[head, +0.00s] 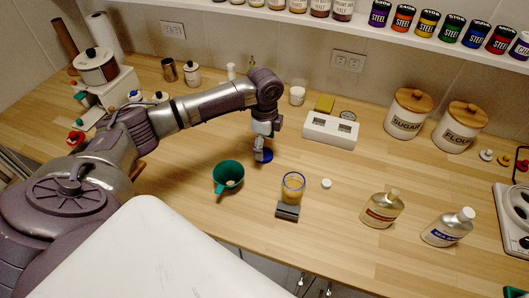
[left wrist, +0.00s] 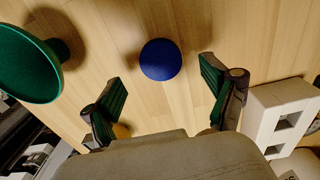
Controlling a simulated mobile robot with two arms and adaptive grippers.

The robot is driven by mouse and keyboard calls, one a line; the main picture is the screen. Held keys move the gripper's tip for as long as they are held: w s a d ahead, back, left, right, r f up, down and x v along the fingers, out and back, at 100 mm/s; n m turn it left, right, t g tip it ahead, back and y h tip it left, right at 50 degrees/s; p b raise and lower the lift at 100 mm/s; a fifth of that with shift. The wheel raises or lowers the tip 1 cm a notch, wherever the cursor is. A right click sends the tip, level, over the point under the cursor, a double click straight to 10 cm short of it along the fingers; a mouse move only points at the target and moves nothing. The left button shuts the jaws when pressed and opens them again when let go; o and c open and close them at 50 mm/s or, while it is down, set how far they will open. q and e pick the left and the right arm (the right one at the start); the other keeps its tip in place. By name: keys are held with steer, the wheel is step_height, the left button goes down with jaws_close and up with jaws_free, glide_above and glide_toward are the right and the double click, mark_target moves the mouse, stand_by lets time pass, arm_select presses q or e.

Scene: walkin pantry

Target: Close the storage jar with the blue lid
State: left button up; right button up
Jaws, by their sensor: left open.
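The storage jar (head: 292,188) stands open on the counter in the head view, with a blue rim and amber-looking contents. The round blue lid (head: 267,157) lies on the wood behind and left of the jar. It also shows in the left wrist view (left wrist: 160,59), whole and apart from the fingers. My left gripper (head: 261,154) is over the lid, pointing down and partly covering it. Its two fingers are spread in the left wrist view (left wrist: 161,72), with nothing between them. My right gripper is not in view.
A green funnel (head: 228,176) stands left of the jar. A dark grey block (head: 287,212) sits at the jar's front and a small white cap (head: 326,183) to its right. A white box with two openings (head: 331,130) is behind. Two bottles stand farther right.

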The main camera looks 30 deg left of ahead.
mark_target(268, 154)
arm_select(q)
steer(key=shift+a+f, duration=0.1)
steer(key=shift+f, duration=1.55)
steer(key=c, duration=0.8)
